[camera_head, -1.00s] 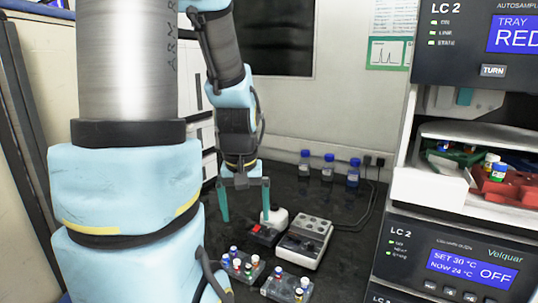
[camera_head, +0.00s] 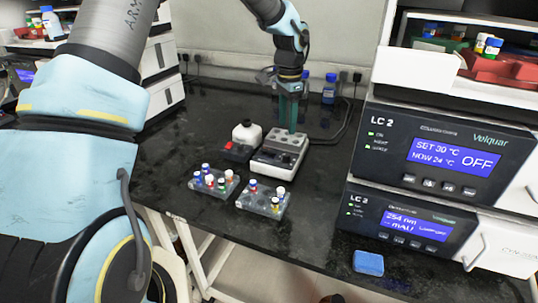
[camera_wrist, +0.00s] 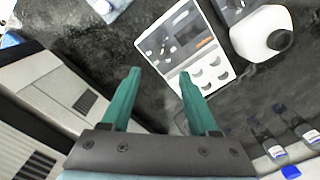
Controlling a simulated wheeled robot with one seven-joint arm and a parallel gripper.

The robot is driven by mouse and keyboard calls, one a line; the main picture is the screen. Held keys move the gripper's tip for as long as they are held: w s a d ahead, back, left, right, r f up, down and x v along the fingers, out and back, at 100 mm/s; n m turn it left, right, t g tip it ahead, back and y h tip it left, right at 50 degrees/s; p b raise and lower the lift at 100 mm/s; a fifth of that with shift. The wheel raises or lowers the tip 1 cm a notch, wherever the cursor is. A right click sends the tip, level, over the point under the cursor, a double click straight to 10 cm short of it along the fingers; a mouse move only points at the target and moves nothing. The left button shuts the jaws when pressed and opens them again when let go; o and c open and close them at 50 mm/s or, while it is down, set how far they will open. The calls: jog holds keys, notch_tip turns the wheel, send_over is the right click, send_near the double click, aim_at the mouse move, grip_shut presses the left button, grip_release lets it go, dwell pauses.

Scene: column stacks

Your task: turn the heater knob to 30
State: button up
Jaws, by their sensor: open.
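The column heater panel (camera_head: 440,152) on the right reads SET 30 °C, NOW 24 °C and OFF, with several small buttons below its screen. I cannot make out a heater knob on it. My gripper (camera_head: 289,118) points down over the white block unit (camera_head: 268,166) on the bench, to the left of the panel. In the wrist view my gripper (camera_wrist: 157,73) is open and empty, its two teal fingers apart. The white block unit (camera_wrist: 220,68) with rows of round wells lies beyond the fingertips. Whether a finger touches it, I cannot tell.
A small unit with a white rounded top (camera_head: 246,134) and red switch stands left of the block unit. Two vial racks (camera_head: 213,184) (camera_head: 262,203) stand in front. A blue sponge (camera_head: 368,263) lies near the bench edge. The bench's left part is bare.

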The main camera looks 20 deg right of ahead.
aim_at(286, 154)
notch_tip(286, 154, down, 11)
jog(key=p, duration=0.2)
jog(key=shift+w+d+p, duration=0.15)
jog(key=shift+p, duration=0.15)
grip_shut()
dwell(0.4)
